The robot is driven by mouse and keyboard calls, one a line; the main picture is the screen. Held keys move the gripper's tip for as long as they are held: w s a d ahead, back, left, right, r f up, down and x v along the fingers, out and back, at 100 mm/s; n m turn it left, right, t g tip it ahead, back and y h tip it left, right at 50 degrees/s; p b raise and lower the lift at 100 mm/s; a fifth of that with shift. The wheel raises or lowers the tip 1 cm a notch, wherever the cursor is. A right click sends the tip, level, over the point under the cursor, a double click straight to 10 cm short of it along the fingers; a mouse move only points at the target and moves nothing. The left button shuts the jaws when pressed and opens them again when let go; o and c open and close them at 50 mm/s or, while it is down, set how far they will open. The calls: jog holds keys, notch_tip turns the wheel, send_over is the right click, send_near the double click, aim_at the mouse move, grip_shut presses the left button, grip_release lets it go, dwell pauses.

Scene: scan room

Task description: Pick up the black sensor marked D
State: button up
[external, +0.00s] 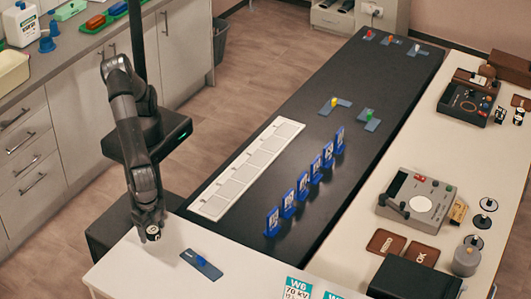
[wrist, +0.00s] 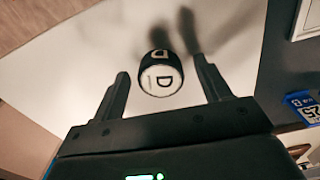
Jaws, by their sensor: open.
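The black sensor marked D (wrist: 160,58) stands on the white tabletop, with a white top face that carries a black D. In the wrist view it lies between the two fingers of my gripper (wrist: 164,82), with a gap on each side. In the external view the sensor (external: 153,234) shows at the lower end of my arm, partly hidden by my gripper (external: 149,223). My gripper is open, pointing down over the sensor. I cannot tell the exact height of the fingers.
A blue-grey plate (external: 201,264) with a dark part on it lies right of the sensor on the white table (external: 165,265). Several blue numbered stands (external: 289,203) and a white sectioned strip (external: 247,170) are on the black bench (external: 320,75).

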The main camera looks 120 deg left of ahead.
jog(key=c, duration=1.1)
jog(key=shift+r, duration=0.2)
